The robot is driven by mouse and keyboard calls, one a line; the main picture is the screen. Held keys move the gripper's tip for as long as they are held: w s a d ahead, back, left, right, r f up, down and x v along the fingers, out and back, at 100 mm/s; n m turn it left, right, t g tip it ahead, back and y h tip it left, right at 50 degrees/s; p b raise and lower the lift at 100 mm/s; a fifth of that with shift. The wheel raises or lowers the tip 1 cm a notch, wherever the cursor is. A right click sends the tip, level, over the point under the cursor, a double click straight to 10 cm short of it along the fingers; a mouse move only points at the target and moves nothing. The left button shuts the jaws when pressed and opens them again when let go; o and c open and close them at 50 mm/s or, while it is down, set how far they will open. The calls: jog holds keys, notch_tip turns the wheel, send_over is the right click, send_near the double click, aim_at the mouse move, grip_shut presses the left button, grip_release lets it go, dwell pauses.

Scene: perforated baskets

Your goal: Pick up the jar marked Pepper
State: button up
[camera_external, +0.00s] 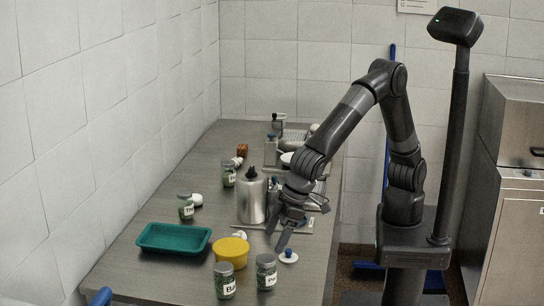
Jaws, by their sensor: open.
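A small glass jar with a dark lid (266,273) stands upright at the near right of the counter. The visible part of its label reads "Pe", so it looks like the Pepper jar. My gripper (278,233) is open and points down above the counter, beyond this jar and apart from it. No object shows between the fingers. Other similar jars stand nearby: one with a label starting "B" (225,281) just left of it, one starting "Th" (186,206) further back, and one (228,174) whose label is too small to read.
A yellow lidded tub (231,252) stands just behind the two near jars. A green tray (174,238) lies at the left. A metal canister (252,202) stands beside my gripper. A white disc with a blue knob (289,257) lies near the right edge of the counter (150,278).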

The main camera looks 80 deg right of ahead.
aim_at(262, 268)
jog(key=x, duration=1.1)
jog(key=shift+s+a, duration=0.15)
jog(key=shift+a, duration=0.2)
jog(key=shift+c, duration=0.3)
jog(key=c, duration=1.1)
jog(key=shift+r, duration=0.2)
